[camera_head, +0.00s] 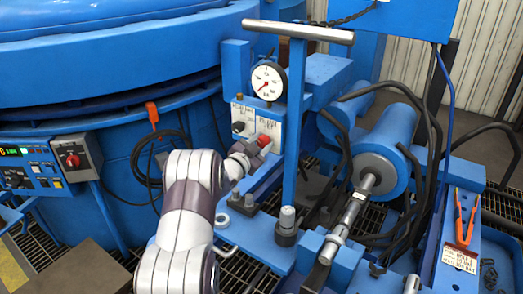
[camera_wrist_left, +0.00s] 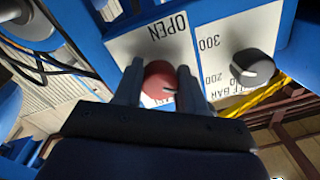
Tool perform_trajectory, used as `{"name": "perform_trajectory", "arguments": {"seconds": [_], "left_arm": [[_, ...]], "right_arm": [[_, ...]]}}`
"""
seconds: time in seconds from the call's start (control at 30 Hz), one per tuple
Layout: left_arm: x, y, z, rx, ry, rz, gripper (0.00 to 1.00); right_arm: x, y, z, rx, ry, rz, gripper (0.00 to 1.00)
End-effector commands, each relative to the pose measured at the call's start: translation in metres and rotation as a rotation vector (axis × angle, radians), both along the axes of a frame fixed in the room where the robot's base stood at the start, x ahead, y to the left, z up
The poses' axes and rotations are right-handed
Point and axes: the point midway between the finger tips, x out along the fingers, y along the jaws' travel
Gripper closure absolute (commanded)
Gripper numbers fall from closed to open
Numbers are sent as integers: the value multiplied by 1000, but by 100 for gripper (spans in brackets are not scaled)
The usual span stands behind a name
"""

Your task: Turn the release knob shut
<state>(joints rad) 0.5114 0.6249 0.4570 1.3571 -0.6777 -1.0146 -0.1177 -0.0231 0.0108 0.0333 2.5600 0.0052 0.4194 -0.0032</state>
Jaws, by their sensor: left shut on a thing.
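The red release knob (camera_head: 264,141) sits on a white labelled plate (camera_head: 272,128) below a round gauge. In the left wrist view the red knob (camera_wrist_left: 160,80) is between the two fingers of my left gripper (camera_wrist_left: 163,82), which is shut on it. The word OPEN shows upside down on the plate above the knob. In the head view my left gripper (camera_head: 248,153) reaches the knob from the left, and its fingers are hard to make out. My right gripper is in neither view.
A black knob (camera_head: 238,127) is beside the red one; it also shows in the left wrist view (camera_wrist_left: 252,68). The gauge (camera_head: 268,81) is above. A blue post with a grey T-bar (camera_head: 298,32) stands close right. Orange-handled pliers (camera_head: 466,217) lie far right.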

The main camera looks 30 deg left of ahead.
Motion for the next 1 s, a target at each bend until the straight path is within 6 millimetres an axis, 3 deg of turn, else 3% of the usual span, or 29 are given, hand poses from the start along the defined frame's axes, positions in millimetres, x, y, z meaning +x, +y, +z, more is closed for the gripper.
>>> {"name": "perform_trajectory", "arguments": {"seconds": [0.6, 1.0], "left_arm": [[0, 1, -5, 569, -44, 1, 90], [0, 1, -2, 815, -63, -1, 90]], "right_arm": [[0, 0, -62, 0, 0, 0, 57], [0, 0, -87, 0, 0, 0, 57]]}}
